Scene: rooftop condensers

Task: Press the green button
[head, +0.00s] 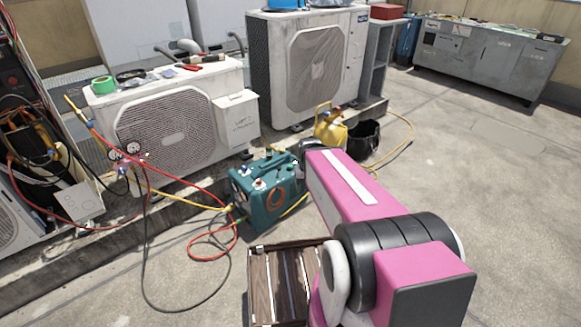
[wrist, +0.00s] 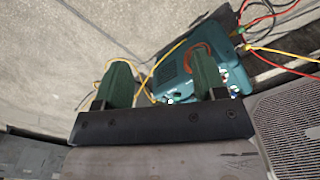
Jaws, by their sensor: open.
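A teal machine (head: 268,202) with a carry handle, an orange ring on its side and several small coloured knobs on top stands on the concrete. It also shows in the wrist view (wrist: 184,72), partly behind my fingers. A green button cannot be told apart on it at this size. My gripper (wrist: 161,62) is open and empty, its two dark green fingers spread wide. In the wrist view the machine lies beyond and between the fingers, and contact cannot be told. In the head view my pink arm reaches toward the machine's right side and hides most of the gripper.
Red and yellow hoses (head: 188,203) run from the machine to gauges (head: 125,152) at the left. Condenser units (head: 168,132) stand on a ledge behind. A yellow canister (head: 327,130) and black bucket (head: 363,140) stand behind the arm. A slatted crate (head: 262,285) is in front. Right floor is clear.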

